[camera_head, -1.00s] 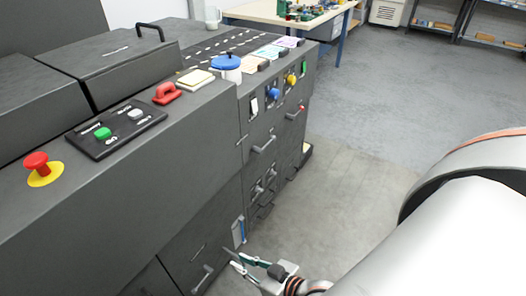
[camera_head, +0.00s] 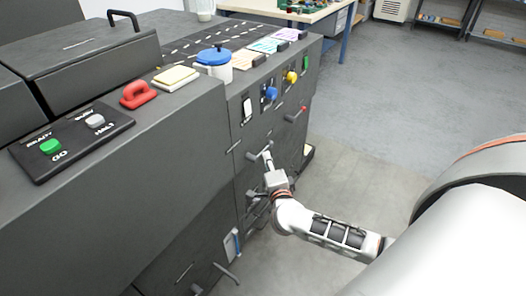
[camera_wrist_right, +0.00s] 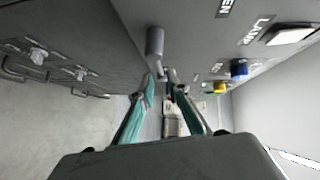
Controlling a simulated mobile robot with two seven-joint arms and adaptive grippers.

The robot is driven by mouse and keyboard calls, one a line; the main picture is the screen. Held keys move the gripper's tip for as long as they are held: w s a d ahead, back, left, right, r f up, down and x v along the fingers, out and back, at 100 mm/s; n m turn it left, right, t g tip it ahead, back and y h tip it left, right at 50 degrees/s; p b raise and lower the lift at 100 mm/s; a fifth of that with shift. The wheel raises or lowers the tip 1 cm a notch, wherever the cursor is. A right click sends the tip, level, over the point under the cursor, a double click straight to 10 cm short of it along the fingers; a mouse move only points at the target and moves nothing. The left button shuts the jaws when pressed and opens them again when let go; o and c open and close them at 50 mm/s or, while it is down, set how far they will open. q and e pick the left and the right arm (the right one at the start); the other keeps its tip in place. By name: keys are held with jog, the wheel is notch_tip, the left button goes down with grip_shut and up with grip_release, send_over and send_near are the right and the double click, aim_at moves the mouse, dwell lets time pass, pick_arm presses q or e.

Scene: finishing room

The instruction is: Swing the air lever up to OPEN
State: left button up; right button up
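A grey lever (camera_head: 258,156) juts out from the front of the dark machine, below the white rocker switch. In the right wrist view its rounded grey end (camera_wrist_right: 155,42) shows near the top centre, close to lettering (camera_wrist_right: 225,6) ending in "EN". My right gripper (camera_head: 267,158) is at this lever in the head view and partly covers it. In the right wrist view its two teal fingers (camera_wrist_right: 161,80) are apart, with the lever's end just beyond the tips. I cannot tell whether they touch it. My left gripper is not in view.
Above the lever are a white rocker switch (camera_head: 248,109), a blue knob (camera_head: 271,94) and a yellow knob (camera_head: 292,77). A red-tipped lever (camera_head: 303,110) sits to the right. The floor to the right is clear.

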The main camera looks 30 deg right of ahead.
aim_at(264, 149)
jog(key=b+x, duration=0.1)
jog(key=x, duration=0.6)
grip_shut()
